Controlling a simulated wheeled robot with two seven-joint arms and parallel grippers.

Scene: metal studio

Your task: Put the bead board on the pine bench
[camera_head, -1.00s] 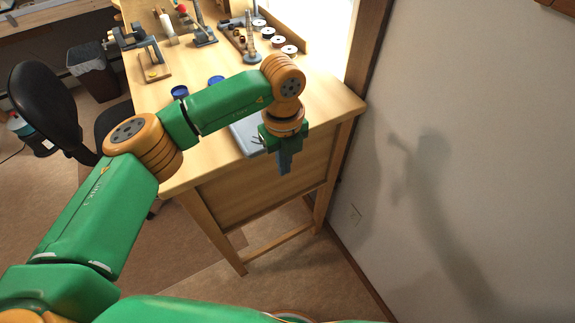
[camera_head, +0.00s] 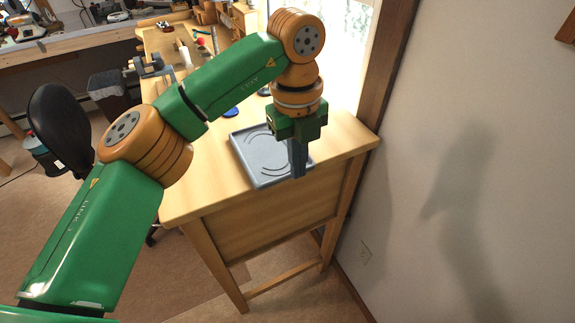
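The bead board (camera_head: 258,160) is a grey tray with a raised rim and curved grooves. It lies flat at the near end of the pine bench (camera_head: 190,187), its near rim close to the bench's front edge. My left gripper (camera_head: 298,172) points down at the board's right part, its fingers overlapping the near rim and hiding some of it. The fingers line up in this view, so I cannot tell whether they are apart or closed on the rim. My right gripper is not in view.
A blue lid (camera_head: 230,112) lies behind the board, with tools farther back. The white wall (camera_head: 470,150) and window frame (camera_head: 385,60) are close on the right. A black chair (camera_head: 62,125) and a bin (camera_head: 110,92) stand left of the bench.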

